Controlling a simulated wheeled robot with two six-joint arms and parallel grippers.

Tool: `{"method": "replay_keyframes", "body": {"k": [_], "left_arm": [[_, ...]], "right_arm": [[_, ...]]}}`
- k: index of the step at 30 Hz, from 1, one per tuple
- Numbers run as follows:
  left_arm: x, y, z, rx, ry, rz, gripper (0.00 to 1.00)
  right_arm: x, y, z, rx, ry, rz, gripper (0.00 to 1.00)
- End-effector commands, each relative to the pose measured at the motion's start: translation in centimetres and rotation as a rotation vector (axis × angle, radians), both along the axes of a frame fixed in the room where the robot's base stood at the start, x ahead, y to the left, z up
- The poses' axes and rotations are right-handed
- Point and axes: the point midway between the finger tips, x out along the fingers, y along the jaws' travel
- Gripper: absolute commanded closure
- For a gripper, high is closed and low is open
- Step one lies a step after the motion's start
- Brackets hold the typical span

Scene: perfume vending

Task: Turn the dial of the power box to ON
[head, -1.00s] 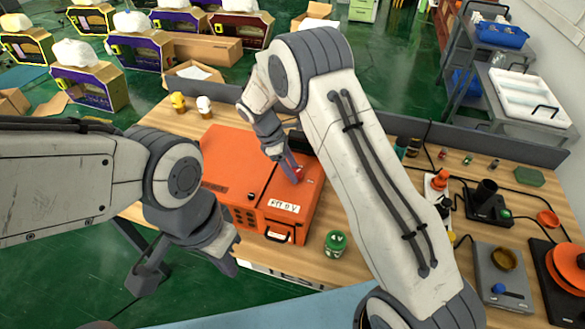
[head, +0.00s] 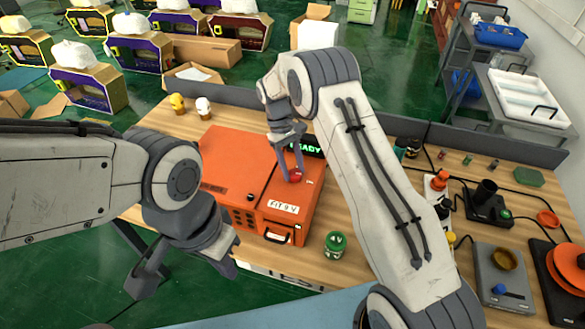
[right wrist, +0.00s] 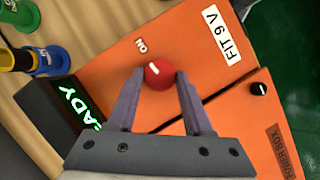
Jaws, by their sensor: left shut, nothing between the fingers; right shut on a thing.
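The orange power box (head: 235,160) sits on the wooden table; it also fills much of the right wrist view (right wrist: 205,75). Its red dial (right wrist: 158,74) lies on the top face, and also shows in the head view (head: 295,176). The dial's white mark points toward the printed ON label (right wrist: 141,46). My right gripper (head: 291,172) is shut on the dial, with one finger on either side of it in the right wrist view (right wrist: 158,84). A black display (head: 306,146) shows green READY lettering. My left gripper (head: 188,266) is shut and empty, left of the box's front.
A green-lidded jar (head: 335,244) stands right of the box. Yellow (head: 177,102) and white (head: 203,106) bottles stand behind it. Devices and cables (head: 490,205) crowd the table's right side. A grey low panel (head: 450,140) runs along the back edge.

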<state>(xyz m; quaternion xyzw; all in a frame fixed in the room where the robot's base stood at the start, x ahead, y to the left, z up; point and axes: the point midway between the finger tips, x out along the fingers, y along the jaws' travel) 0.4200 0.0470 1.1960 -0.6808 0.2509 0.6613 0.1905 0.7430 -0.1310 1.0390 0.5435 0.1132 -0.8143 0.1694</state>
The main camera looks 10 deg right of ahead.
Motion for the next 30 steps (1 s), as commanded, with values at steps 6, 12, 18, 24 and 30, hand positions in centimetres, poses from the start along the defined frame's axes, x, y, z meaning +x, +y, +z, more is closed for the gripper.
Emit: {"method": "replay_keyframes", "body": {"k": [6, 12, 18, 24, 30], "left_arm": [[0.01, 0.0, -0.08, 0.0, 0.0, 0.0, 1.0], [0.0, 0.0, -0.11, 0.0, 0.0, 0.0, 1.0], [0.0, 0.0, -0.12, 0.0, 0.0, 0.0, 1.0], [0.01, 0.0, -0.11, 0.0, 0.0, 0.0, 1.0], [0.01, 0.0, -0.11, 0.0, 0.0, 0.0, 1.0]], "right_arm": [[0.15, -0.12, 0.09, 0.001, -0.004, -0.105, 1.0], [0.17, -0.11, 0.12, 0.002, -0.005, -0.152, 1.0], [0.17, -0.12, 0.12, 0.001, -0.005, -0.166, 1.0], [0.16, -0.13, 0.12, 0.001, -0.004, -0.166, 1.0], [0.14, -0.14, 0.1, 0.001, -0.004, -0.165, 0.19]]}}
